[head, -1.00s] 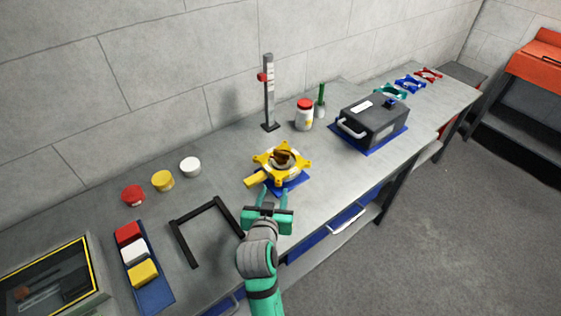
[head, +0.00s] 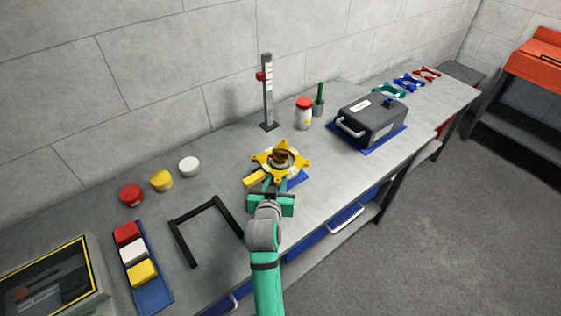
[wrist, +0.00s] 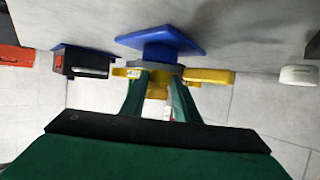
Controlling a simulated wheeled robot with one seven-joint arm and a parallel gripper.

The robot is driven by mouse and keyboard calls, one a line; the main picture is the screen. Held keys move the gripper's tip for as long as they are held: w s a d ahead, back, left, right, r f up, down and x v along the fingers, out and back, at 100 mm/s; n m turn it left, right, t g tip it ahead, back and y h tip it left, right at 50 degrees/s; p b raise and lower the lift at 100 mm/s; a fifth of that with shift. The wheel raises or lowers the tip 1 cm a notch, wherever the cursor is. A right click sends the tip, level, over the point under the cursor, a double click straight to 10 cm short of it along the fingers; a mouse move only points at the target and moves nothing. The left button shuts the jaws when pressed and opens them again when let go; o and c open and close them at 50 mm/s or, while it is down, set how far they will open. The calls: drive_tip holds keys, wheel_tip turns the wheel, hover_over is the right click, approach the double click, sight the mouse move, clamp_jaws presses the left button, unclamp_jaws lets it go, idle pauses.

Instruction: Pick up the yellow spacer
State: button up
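A yellow lugged ring (head: 291,164) lies above a blue pad (head: 299,181) near the front of the bench, with a brown and pale centre and a yellow bar (head: 255,181) sticking out to the left. I take this ring to be the yellow spacer. My gripper (head: 272,183) is at its near side. In the wrist view my green fingers (wrist: 159,92) stand apart, with a yellow part (wrist: 158,78) between and beyond them. Whether they touch it is unclear. The wrist view also shows the blue pad (wrist: 160,42) and yellow bar (wrist: 210,76).
A black frame (head: 184,243) and a blue tray (head: 156,298) of coloured blocks lie left. Round caps sit behind them. A gauge post (head: 268,92), a red-lidded jar (head: 304,117) and a dark case (head: 372,121) stand behind and right. Teal, blue and red lugged pieces are farther right.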

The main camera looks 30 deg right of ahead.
clamp_jaws()
drive_tip(key=shift+r, duration=0.1)
